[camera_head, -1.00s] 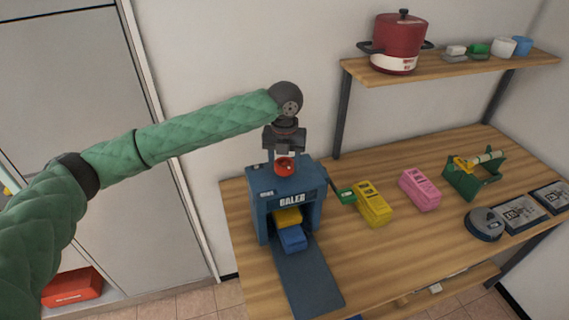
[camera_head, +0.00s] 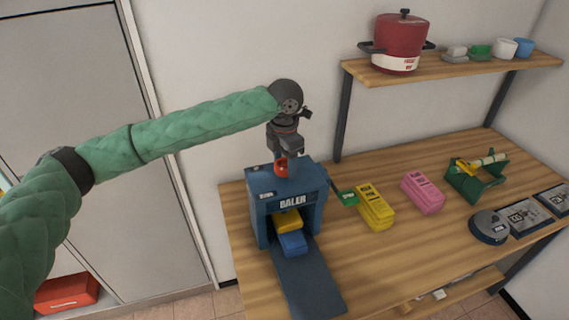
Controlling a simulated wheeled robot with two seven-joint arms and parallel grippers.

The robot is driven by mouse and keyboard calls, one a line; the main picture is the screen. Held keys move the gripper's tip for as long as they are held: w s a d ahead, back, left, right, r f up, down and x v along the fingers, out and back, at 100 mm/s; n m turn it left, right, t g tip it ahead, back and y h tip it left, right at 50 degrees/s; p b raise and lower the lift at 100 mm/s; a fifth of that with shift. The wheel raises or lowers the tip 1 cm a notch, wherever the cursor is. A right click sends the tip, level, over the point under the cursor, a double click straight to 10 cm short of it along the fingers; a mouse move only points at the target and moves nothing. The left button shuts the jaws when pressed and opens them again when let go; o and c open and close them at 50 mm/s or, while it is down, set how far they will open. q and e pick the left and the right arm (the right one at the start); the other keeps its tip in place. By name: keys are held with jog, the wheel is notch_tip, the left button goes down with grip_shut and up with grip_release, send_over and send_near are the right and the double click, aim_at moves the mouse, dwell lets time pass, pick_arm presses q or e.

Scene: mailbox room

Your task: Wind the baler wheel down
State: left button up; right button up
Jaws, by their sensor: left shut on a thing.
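The blue baler (camera_head: 262,208) stands on the wooden table, with its name on the front. A yellow block (camera_head: 288,221) and a blue block (camera_head: 292,243) lie in its front opening, at the top of a dark ramp (camera_head: 308,283). The red wheel (camera_head: 281,166) is on top of the baler and is partly hidden by my gripper. My left gripper (camera_head: 285,158) points down from above and is shut on the red wheel. My right gripper is not in view.
Yellow (camera_head: 375,206) and pink (camera_head: 422,192) block stacks, a green rack (camera_head: 478,182) and a grey round device (camera_head: 489,227) stand on the table to the right. A shelf above holds a red pot (camera_head: 403,44). Bare wood lies in front of the stacks.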

pick_arm(q)
jog(key=shift+w+r+m, duration=0.1)
jog(key=shift+m, duration=0.6)
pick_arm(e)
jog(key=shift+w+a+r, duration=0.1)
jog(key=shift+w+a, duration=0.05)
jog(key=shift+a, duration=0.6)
